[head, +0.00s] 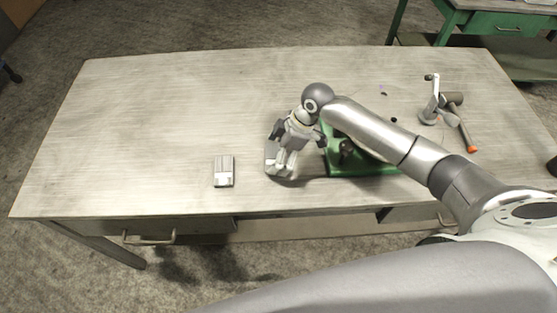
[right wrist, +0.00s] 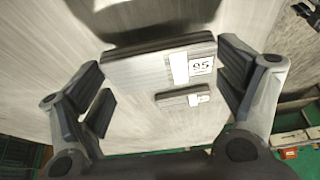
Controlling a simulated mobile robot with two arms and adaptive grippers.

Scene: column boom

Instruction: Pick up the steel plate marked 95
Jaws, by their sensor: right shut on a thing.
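The steel plate marked 95 (right wrist: 150,72) is a flat grey block with a white label, seen in the right wrist view between my right gripper's two pads. In the head view the plate (head: 271,157) shows partly under the gripper, over the workbench's front middle. My right gripper (head: 289,155) is shut on it, and its fingers also show in the right wrist view (right wrist: 160,82). A second, smaller-looking plate (head: 223,171) with a pale label lies left of the gripper; a labelled plate (right wrist: 183,97) also shows beyond the held one. My left gripper is out of view.
The workbench top (head: 150,120) is clear at the left and back. A green base (head: 372,168) sits right of the gripper, partly under my arm. A hammer-like tool with an orange end (head: 468,138) and a grey metal device (head: 433,108) lie at the right.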

